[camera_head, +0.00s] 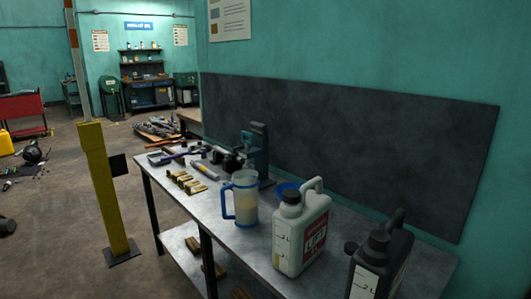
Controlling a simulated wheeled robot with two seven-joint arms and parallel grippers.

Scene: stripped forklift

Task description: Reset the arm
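Neither of my grippers shows in the head view, and no part of my arms is visible. I cannot see whether the grippers hold anything. A metal workbench (223,248) stands in front, along the teal wall. On it are a clear measuring jug (245,198) with a blue handle and rim, a white jug (301,233) with a red label, and a black jug (378,267) at the near right. The black jug is partly cut off by the picture's lower edge.
Brass-coloured blocks (186,181), a blue funnel (288,188) and a teal bench tool (258,150) also stand on the bench. A yellow post (103,187) rises left of the bench. Open floor (55,235) lies further left; a red cart (21,114) stands beyond.

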